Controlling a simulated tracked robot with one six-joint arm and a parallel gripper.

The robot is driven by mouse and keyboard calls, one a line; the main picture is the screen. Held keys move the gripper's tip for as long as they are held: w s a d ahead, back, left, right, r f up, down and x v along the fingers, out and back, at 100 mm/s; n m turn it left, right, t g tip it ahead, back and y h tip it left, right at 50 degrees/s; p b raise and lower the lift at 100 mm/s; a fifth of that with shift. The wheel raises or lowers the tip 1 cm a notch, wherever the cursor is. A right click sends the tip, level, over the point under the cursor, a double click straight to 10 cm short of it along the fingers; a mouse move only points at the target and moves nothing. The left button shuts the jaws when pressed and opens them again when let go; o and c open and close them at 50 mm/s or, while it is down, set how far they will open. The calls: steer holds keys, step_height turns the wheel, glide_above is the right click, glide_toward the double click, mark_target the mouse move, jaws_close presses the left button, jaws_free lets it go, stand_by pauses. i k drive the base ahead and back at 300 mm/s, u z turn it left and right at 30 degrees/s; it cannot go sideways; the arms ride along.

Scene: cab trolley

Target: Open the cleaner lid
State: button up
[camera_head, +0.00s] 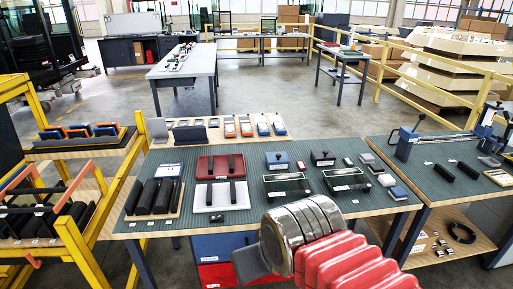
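No label that I can read marks the cleaner. I cannot tell which is the cleaner lid. My arm, with silver rings and red ribs, fills the bottom centre, in front of the table edge.
A red tray (203,169) and a white tray (196,202) hold dark bars. Black rolls lie at the table's left. Small blocks sit to the right. A yellow rack (146,162) stands left, and a second table (428,183) adjoins right. The floor behind is mostly clear.

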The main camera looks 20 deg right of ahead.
mark_target(274, 158)
steer(key=u, duration=0.05)
steer(key=i, duration=1.5)
steer(key=z, duration=0.45)
